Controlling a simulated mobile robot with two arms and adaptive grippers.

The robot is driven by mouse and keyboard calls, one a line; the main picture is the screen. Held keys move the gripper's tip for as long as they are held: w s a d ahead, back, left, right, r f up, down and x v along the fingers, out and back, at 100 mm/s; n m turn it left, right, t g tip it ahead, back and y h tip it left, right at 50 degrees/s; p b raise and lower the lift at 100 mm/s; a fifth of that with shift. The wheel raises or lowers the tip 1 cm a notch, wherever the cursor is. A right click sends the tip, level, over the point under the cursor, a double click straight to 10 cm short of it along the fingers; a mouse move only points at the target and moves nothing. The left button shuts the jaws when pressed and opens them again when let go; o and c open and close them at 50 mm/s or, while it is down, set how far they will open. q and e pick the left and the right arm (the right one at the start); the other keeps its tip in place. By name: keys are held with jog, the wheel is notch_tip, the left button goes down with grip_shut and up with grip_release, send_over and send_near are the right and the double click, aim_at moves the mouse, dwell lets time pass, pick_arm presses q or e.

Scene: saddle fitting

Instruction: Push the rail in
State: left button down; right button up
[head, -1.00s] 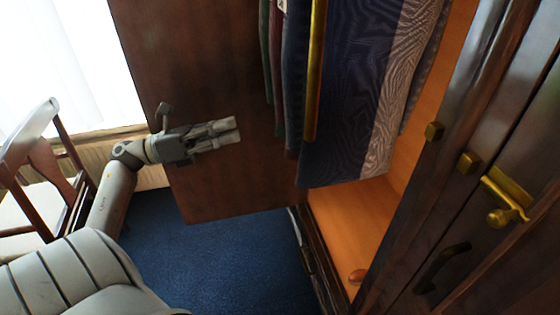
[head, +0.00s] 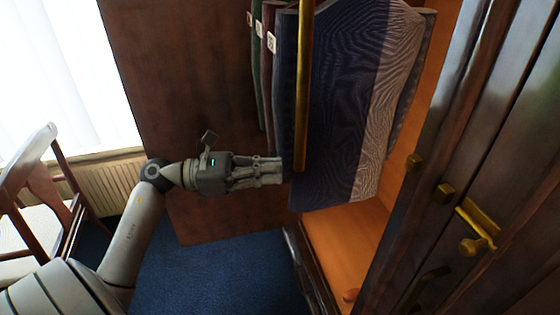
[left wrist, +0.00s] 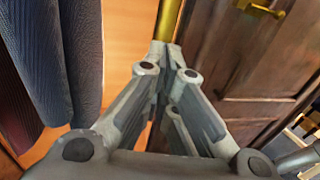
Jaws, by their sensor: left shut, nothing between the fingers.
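In the left wrist view the closed fingers (left wrist: 160,58) line up with the rail. My right gripper is not in view.
A dark blue garment (head: 335,100) hangs close to the rail. The open wardrobe door (head: 190,90) stands behind my left arm. A closed door with a brass handle (head: 478,228) is on the right. A chair (head: 40,200) stands at the left. Blue carpet (head: 215,275) lies below.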

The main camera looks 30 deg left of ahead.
pick_arm(q)
jog(key=shift+p+x, duration=0.3)
jog(key=shift+x, duration=0.75)
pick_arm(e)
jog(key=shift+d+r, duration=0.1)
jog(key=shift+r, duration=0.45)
